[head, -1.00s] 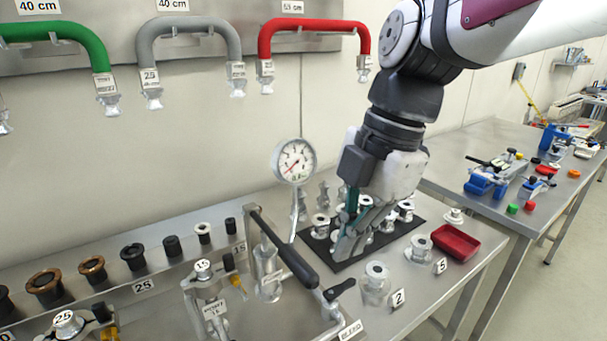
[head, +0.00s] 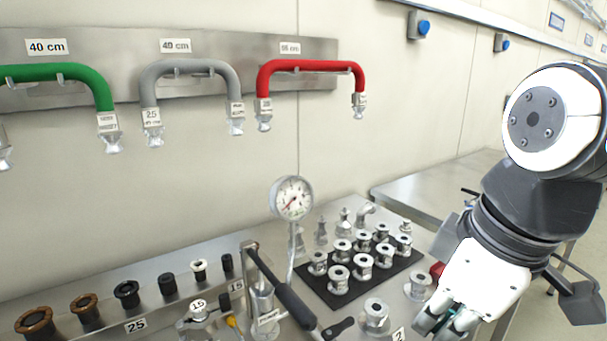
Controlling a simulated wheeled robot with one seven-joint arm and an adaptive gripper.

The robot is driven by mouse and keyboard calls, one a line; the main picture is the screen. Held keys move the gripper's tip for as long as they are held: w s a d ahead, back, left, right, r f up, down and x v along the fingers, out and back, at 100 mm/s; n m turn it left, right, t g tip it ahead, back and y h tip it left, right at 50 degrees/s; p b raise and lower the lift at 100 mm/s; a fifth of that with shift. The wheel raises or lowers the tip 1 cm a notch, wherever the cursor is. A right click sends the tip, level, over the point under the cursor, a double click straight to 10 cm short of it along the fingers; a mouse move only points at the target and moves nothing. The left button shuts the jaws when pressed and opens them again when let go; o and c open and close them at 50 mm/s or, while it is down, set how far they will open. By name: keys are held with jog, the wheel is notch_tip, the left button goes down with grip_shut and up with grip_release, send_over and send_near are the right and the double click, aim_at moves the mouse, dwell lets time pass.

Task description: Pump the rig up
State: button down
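The pump rig stands on the steel bench, with a metal pump body (head: 262,297) and a long dark lever handle (head: 284,289) slanting down to the right. A round pressure gauge (head: 292,198) rises on a thin stem behind the handle. Its red needle points to the lower left. My gripper (head: 440,325) is at the bottom right, right of the pump and apart from it. Its fingertips are at the frame's lower edge, and I cannot tell whether they are open or hold anything. A port (head: 198,311) labelled 15 is left of the pump.
A black mat (head: 312,281) holds several metal fittings. A round port (head: 375,315) stands in front of it. Dark and brown rings (head: 127,294) line the left ledge. Green, grey and red hoses (head: 312,66) hang on the wall. A red tray (head: 437,269) is mostly hidden.

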jog(key=s+d+f+m+t+h, duration=0.1)
jog(key=s+d+m, duration=0.3)
jog(key=m, duration=0.5)
jog(key=shift+s+d+f+m, duration=0.2)
jog(key=shift+s+f+m, duration=0.1)
jog(key=shift+f, duration=0.15)
jog(key=shift+w, duration=0.1)
